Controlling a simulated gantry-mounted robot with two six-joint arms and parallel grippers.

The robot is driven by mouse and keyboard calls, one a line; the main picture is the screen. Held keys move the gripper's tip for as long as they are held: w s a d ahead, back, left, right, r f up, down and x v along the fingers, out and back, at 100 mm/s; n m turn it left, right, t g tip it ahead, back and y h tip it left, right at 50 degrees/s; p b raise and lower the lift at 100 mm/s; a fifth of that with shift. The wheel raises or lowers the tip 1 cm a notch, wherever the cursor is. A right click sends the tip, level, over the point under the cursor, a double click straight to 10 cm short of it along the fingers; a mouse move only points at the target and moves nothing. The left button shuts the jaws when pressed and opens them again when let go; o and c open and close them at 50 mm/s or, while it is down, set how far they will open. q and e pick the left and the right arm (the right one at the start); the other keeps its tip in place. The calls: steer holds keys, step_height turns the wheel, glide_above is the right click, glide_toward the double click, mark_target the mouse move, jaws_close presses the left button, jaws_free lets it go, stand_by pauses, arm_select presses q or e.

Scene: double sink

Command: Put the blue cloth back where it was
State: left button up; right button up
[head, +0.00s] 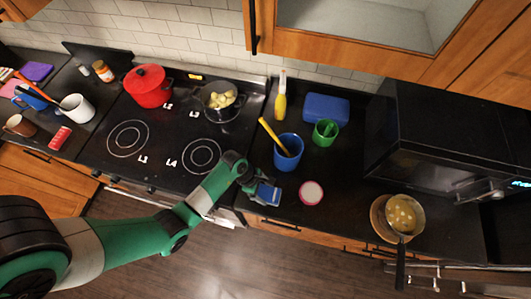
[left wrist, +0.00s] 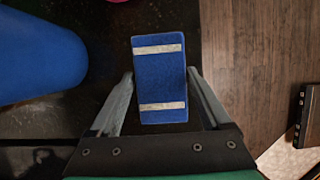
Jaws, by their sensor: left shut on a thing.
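The blue cloth (head: 268,194) is a small blue rectangle at the front edge of the black counter, below the blue cup. In the left wrist view the cloth (left wrist: 160,68) shows two pale stripes and sits between the two fingers. My left gripper (head: 256,188) is shut on it; the wrist view shows the same gripper (left wrist: 160,90) with a finger on each side of the cloth. I cannot tell whether the cloth touches the counter. My right gripper is not in view.
The blue cup (head: 288,152) with a yellow-handled tool stands close behind the cloth. A pink-rimmed round container (head: 311,193) is to its right. A green cup (head: 326,132) and blue box (head: 326,107) stand further back. The stove (head: 165,140) is left; a pan (head: 402,215) is right.

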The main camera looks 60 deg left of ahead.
mark_target(266, 194)
arm_select(q)
steer(key=shift+w+d+f+b, duration=0.15)
steer(key=shift+f+b, duration=0.5)
steer(key=shift+f, duration=1.15)
steer(key=shift+f, duration=0.15)
steer(key=o, duration=1.1)
steer(key=shift+o, duration=0.2)
steer(key=shift+r, duration=0.5)
steer(key=p+v, duration=0.3)
steer(key=v, duration=0.7)
steer(key=shift+a+r, duration=0.2)
steer(key=shift+a, duration=0.05)
steer(key=shift+a+r+p, duration=0.1)
steer(key=shift+r+p, duration=0.2)
steer(key=shift+r, duration=0.1)
steer(key=shift+s, duration=0.2)
